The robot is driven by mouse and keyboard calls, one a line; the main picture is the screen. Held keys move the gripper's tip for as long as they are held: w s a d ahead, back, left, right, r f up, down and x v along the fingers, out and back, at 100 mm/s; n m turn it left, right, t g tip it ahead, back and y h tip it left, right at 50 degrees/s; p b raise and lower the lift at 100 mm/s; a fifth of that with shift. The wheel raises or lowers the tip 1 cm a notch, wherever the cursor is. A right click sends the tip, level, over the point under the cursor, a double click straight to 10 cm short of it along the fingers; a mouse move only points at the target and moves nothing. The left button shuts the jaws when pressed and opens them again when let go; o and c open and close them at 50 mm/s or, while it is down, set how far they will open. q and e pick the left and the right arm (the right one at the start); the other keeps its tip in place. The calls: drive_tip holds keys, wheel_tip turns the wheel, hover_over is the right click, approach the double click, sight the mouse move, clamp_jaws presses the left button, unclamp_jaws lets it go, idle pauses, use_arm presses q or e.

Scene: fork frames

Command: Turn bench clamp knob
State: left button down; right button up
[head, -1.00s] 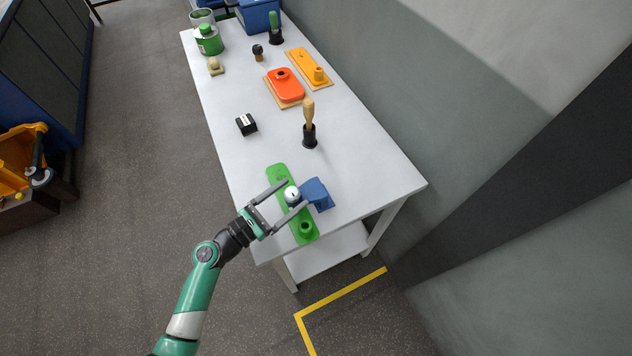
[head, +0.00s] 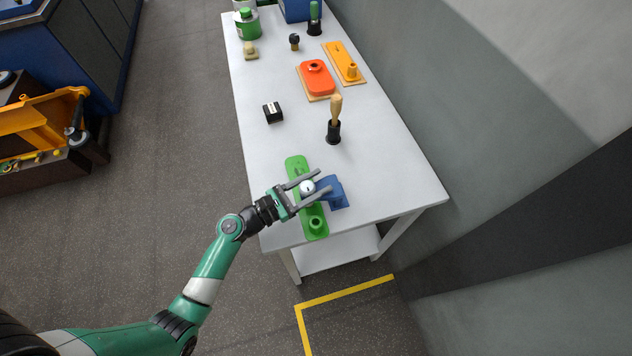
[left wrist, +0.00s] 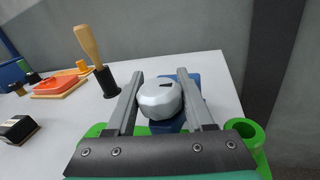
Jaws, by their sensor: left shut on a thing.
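The clamp knob is a pale silver cap (head: 307,187) with a dark mark on its top. It also shows in the left wrist view (left wrist: 160,101). It sits at the blue clamp (head: 337,197), over a green plate (head: 314,218) near the table's front end. My left gripper (head: 324,181) reaches in from the left and is shut on the knob, one finger along each side. In the left wrist view the blue clamp body is partly hidden behind the knob and fingers. My right gripper is in no view.
On the white table (head: 385,165), a wooden-handled tool stands in a black holder (head: 333,132) behind the clamp. A black block (head: 272,113), a red-orange piece (head: 317,78) and an orange plate (head: 344,64) lie farther back. The table's right front is clear. A grey wall stands on the right.

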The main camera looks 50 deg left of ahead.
use_arm(q)
drive_tip(key=shift+m+h, duration=0.4)
drive_tip(key=shift+h, duration=0.2)
drive_tip(key=shift+d+m+g+h, duration=0.2)
drive_tip(key=shift+m+g+h, duration=0.15)
drive_tip(key=shift+h, duration=0.25)
drive_tip(key=shift+c, duration=1.4)
unclamp_jaws()
drive_tip(key=shift+s, duration=0.1)
